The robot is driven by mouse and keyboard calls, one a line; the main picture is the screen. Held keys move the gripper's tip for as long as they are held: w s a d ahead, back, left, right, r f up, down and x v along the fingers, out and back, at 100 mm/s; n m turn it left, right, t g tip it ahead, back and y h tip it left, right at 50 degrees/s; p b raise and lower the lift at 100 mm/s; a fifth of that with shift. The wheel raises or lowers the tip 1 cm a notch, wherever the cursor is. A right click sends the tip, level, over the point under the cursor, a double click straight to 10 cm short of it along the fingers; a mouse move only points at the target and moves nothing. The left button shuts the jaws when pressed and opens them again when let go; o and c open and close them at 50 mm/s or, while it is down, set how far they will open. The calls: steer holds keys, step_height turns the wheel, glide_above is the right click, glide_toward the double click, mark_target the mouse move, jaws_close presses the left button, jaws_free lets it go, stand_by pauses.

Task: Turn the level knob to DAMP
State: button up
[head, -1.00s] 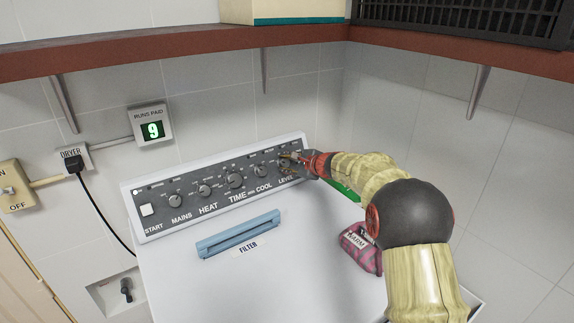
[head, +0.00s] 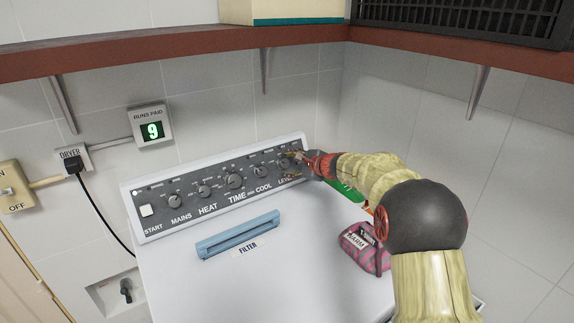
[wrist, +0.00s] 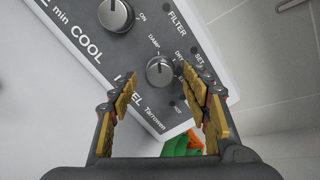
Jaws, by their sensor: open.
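The level knob (wrist: 160,71) is a small grey round knob on the dark control panel, with DAMP printed just above it in the wrist view. DRY is printed to its upper right. A light mark shows on the knob's face, but I cannot tell for certain which label it points to. My gripper (wrist: 156,77) is open, its yellow-padded fingers on either side of the knob in the picture, the right fingertip closer to it. I see no clear contact. In the head view my gripper (head: 294,159) is at the panel's right end and partly covers the knob.
The panel (head: 150,227) also carries a START button and the MAINS, HEAT, TIME and COOL knobs. A blue FILTER handle (head: 238,236) lies on the white dryer top. A pink patterned bag (head: 366,250) and a green item (head: 346,192) are near my arm. A red-brown shelf (head: 190,52) hangs above.

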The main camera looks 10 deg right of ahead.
steer(key=v, duration=0.9)
steer(key=shift+s, duration=0.25)
steer(key=shift+d+r, duration=0.1)
steer(key=shift+r, duration=0.05)
